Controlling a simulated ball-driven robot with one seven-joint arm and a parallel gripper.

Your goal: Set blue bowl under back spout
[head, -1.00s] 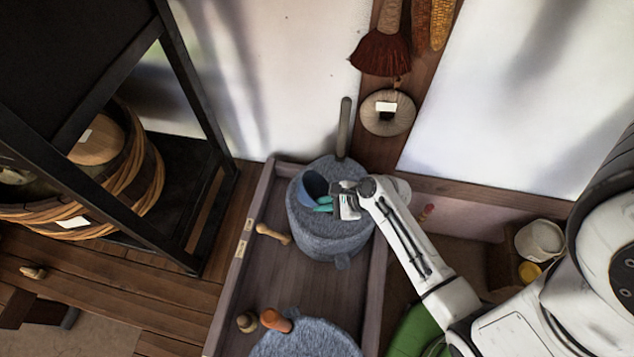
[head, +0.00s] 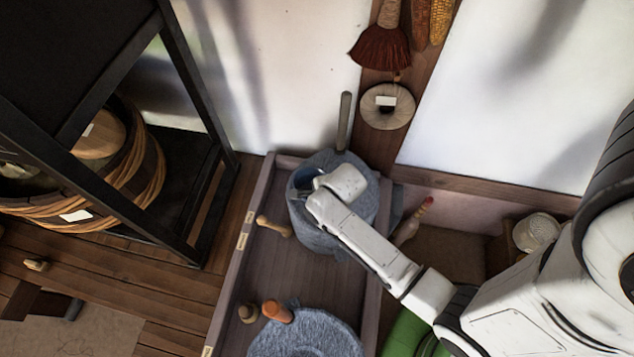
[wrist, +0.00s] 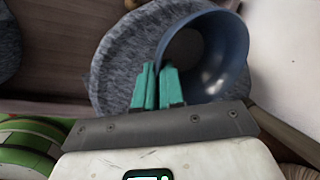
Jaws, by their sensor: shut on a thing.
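The blue bowl (head: 311,177) shows only partly in the head view, at the left of the back quern's top; my wrist covers the rest. In the wrist view the bowl (wrist: 228,62) is large, its hollow facing the camera. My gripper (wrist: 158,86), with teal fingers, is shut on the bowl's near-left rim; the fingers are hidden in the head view. The grey back quern (head: 318,235) stands in the wooden trough, and its stone (wrist: 118,65) lies behind the bowl in the wrist view. I cannot make out the back spout clearly.
The front quern (head: 300,338) stands nearer in the trough (head: 278,262), with an orange-brown handle (head: 277,311) beside it. An upright handle (head: 344,120) rises behind the back quern. A black-framed rack (head: 205,190) stands left. A red-tipped pale object (head: 414,220) is right of the trough.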

